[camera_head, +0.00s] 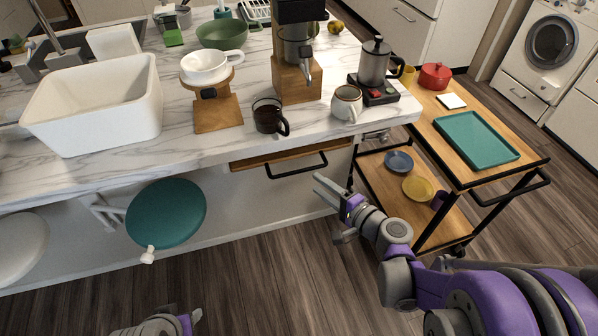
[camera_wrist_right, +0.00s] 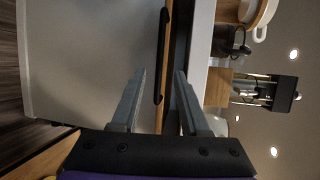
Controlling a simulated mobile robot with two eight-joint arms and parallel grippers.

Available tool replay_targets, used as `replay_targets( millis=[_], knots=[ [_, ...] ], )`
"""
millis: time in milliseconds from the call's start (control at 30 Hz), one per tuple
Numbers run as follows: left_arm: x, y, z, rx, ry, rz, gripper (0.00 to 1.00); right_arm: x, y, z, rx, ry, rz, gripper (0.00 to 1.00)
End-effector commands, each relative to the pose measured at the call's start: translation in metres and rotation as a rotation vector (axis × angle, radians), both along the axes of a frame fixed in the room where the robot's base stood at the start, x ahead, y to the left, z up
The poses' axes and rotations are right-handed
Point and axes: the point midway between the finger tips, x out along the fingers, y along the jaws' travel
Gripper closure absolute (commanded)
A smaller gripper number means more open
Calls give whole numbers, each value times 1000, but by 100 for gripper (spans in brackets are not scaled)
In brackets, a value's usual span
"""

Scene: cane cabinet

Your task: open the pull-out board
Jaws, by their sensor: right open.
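The pull-out board (camera_head: 250,161) is a thin wooden slab under the marble countertop, with a black bar handle (camera_head: 297,172) on its front. In the right wrist view the handle (camera_wrist_right: 162,60) and the board's wooden edge (camera_wrist_right: 178,45) run upright ahead of the fingers. My right gripper (camera_head: 332,209) is open and empty, to the lower right of the handle in the head view and apart from it. My left gripper (camera_head: 165,325) is at the bottom edge of the head view, partly cut off; its fingers are not clear.
A dark mug (camera_head: 268,115), a white-and-brown mug (camera_head: 346,102) and a coffee machine (camera_head: 297,75) stand on the countertop above. A wooden trolley (camera_head: 440,130) with a teal tray (camera_head: 478,139) stands to the right. A teal stool (camera_head: 166,213) is at left. The floor below the board is clear.

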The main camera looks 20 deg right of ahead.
Motion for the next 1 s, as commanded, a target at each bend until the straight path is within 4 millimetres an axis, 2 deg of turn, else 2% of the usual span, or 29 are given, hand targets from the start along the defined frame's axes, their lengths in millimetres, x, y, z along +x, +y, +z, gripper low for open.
replay_targets(
  millis=[200,400,600,867,1000],
  knots=[
    [0,0,-3,0,1,0,50,39,20,-8,0,1,6,55],
    [0,0,-4,0,1,0,50,66,31,-13,-2,1,3,55],
    [0,0,-4,0,1,0,50,77,36,-16,-2,1,2,55],
    [0,0,-4,0,1,0,50,77,37,-16,-2,1,1,55],
    [0,0,-4,0,1,0,50,77,37,-15,-2,1,2,80]
  ],
)
